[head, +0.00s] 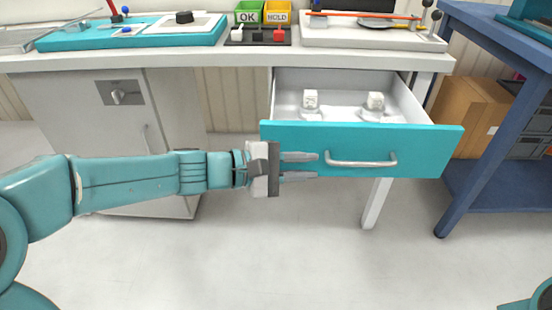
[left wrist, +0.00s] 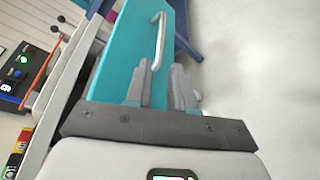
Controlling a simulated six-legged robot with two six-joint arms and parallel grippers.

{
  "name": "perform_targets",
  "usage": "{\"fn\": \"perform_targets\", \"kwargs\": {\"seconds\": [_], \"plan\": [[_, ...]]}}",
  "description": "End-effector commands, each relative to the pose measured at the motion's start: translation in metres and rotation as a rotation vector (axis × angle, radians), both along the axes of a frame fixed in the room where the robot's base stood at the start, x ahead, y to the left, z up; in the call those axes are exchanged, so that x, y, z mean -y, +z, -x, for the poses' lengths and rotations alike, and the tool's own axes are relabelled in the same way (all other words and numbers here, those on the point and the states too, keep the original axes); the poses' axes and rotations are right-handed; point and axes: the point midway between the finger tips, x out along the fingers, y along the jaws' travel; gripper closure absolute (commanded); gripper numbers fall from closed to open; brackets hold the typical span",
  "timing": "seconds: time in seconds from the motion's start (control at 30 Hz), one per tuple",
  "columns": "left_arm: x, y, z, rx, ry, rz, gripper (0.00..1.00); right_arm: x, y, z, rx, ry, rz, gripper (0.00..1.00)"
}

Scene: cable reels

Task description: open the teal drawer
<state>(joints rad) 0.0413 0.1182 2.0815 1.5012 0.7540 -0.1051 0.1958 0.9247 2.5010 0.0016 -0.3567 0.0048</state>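The teal drawer (head: 290,135) under the white workbench is pulled out, and its white inside shows. Its silver bar handle (head: 360,163) runs across the front, and also shows in the left wrist view (left wrist: 160,40). My left gripper (head: 317,166) is at the drawer front, just left of the handle's left end. Its two fingers are apart, with nothing between them that I can make out. In the left wrist view the fingers (left wrist: 160,80) stand apart and the handle lies beyond their tips. My right gripper is not in view.
Two small pale objects (head: 311,100) (head: 375,103) are in the drawer. A grey cabinet (head: 165,110) stands at left under the workbench (head: 230,57). A blue table (head: 480,90) with a cardboard box (head: 468,115) beside it is at right. The floor in front is clear.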

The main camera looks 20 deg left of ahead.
Motion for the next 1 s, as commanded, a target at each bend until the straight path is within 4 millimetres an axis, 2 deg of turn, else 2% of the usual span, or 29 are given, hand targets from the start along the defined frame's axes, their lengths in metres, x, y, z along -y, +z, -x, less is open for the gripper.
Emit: {"fn": "perform_targets", "kwargs": {"seconds": [0.1,0.3,0.83,0.93,0.97,1.0], "plan": [[-0.022,0.009,0.015,0.0,0.005,0.0,0.77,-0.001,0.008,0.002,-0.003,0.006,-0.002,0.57],[-0.041,0.012,0.03,0.0,0.002,0.001,0.77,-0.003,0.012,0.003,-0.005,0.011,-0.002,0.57],[-0.044,0.011,0.033,-0.001,0.0,0.0,0.77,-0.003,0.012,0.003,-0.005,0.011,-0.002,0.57],[-0.042,-0.002,0.033,-0.026,-0.006,-0.024,0.77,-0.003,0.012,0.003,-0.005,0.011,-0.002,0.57],[-0.041,-0.012,0.033,-0.045,-0.01,-0.042,0.77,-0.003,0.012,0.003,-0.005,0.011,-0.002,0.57],[-0.04,-0.03,0.033,-0.077,-0.019,-0.078,0.77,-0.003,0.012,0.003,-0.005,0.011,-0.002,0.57]]}}
